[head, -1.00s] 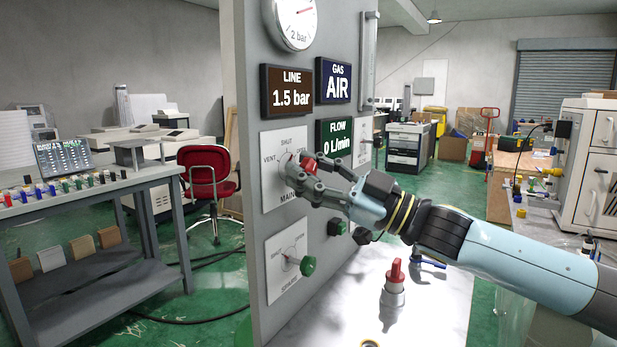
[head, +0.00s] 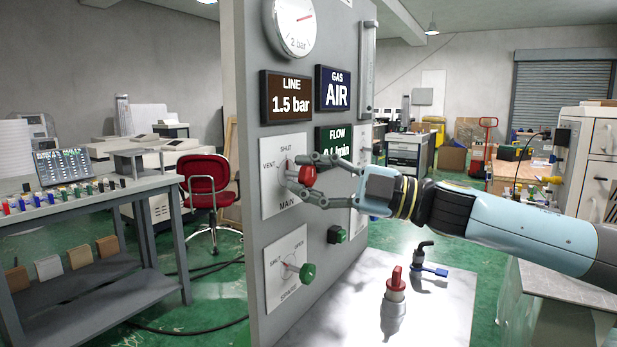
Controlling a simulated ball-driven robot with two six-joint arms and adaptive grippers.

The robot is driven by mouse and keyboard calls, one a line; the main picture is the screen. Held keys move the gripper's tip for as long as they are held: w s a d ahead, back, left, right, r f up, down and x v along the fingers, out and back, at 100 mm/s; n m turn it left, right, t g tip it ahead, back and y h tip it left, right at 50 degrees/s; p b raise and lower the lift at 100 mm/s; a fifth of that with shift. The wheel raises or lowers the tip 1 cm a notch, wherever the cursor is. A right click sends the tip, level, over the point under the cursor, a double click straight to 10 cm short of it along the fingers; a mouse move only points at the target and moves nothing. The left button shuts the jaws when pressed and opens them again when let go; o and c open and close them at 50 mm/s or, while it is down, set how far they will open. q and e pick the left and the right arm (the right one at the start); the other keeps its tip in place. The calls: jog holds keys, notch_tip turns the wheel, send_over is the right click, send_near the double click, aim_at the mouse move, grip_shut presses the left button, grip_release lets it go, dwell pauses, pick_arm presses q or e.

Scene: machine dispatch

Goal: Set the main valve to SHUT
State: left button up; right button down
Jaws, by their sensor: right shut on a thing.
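The main valve's white plate (head: 273,200) is on the grey panel, with SHUT at its top, VENT at its left and MAIN below. Its red knob (head: 308,174) stands out from the plate. My right gripper (head: 304,173) is shut on this knob, one finger above it and one below. The fingers hide the plate's right side and its right-hand label. A thin pointer mark shows beside the knob and seems to point up towards SHUT, but it is too small to be sure. My left gripper is not in view.
A lower dial with a green knob (head: 307,273) sits below the main valve. The LINE display (head: 286,96) reads 1.5 bar and the GAS display (head: 333,87) reads AIR. A red-topped fitting (head: 396,281) and a blue-handled valve (head: 430,269) stand on the bench to the right.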

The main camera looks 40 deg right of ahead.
jog(key=shift+f, duration=0.1)
dwell(0.3)
jog(key=c, duration=0.9)
grip_release()
jog(key=shift+c, duration=0.2)
jog(key=v, duration=0.7)
jog(key=shift+s+d, duration=0.2)
